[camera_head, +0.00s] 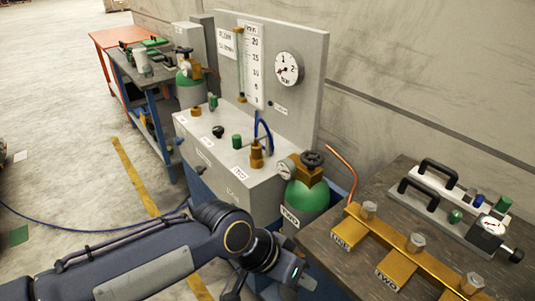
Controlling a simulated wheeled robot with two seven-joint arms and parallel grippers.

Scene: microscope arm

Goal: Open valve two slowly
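A green gas cylinder (307,198) with a white label that seems to read TWO stands right of the grey panel box. It carries a brass valve with a black handwheel (312,159) and a round gauge (286,168). A brass manifold (412,246) with hexagonal fittings lies on the dark bench at right; one of its labels (388,280) also seems to read TWO. My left gripper (268,286) is at the bottom middle, below and left of the cylinder, apart from the handwheel. Its fingertips are mostly hidden or cut off. My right gripper is out of view.
The panel box (230,165) holds several fittings, with a flow scale (252,65) and gauge (288,68) on the upright board. A copper tube (343,165) rises beside the cylinder. Handled blocks (450,205) lie on the bench. Floor at left is mostly clear, crossed by a blue hose.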

